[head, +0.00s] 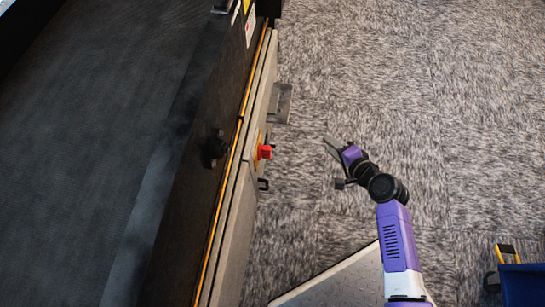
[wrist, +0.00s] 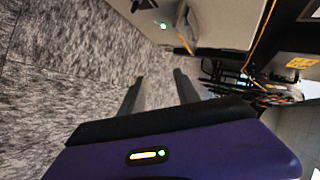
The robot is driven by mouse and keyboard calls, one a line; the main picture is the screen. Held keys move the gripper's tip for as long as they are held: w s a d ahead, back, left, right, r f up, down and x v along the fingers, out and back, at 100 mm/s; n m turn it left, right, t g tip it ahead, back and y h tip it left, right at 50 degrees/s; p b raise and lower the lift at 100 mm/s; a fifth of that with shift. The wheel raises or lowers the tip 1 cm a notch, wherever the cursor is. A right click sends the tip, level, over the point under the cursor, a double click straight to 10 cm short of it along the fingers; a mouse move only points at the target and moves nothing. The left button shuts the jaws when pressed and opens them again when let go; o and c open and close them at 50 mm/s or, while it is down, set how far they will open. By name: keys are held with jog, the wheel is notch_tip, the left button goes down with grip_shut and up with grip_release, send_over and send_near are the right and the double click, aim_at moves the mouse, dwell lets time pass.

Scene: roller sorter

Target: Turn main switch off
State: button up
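The main switch (head: 264,152) is a small red knob on a yellow plate. It sits on the side panel of the grey machine (head: 239,215), left of centre in the head view. My gripper (head: 332,163) is to the right of the switch, apart from it, above the carpet. In the wrist view its two dark fingers (wrist: 158,82) stand apart with nothing between them. I cannot make out the red switch in the wrist view. The exact angle of the knob is too small to tell.
A dark belt surface (head: 90,130) fills the left. A grey bracket (head: 283,103) sticks out above the switch, and a small black part (head: 263,184) below it. Open carpet (head: 440,80) lies to the right. A blue object (head: 522,285) is at the bottom right.

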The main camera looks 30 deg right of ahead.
jog(key=w+a+f+m+y+b, duration=0.1)
jog(key=w+f+m+y+b, duration=0.25)
jog(key=w+f, duration=0.2)
jog(key=m+y, duration=0.5)
jog(key=y, duration=0.7)
send_near(265, 152)
jog(key=r, duration=0.1)
jog(key=b+x, duration=0.2)
jog(key=x, duration=0.6)
jog(key=shift+w+d+f+g+b, duration=0.25)
jog(key=shift+w+d+g+b, duration=0.05)
jog(key=shift+w+b, duration=0.05)
jog(key=shift+h, duration=0.25)
jog(key=shift+c, duration=0.5)
grip_shut()
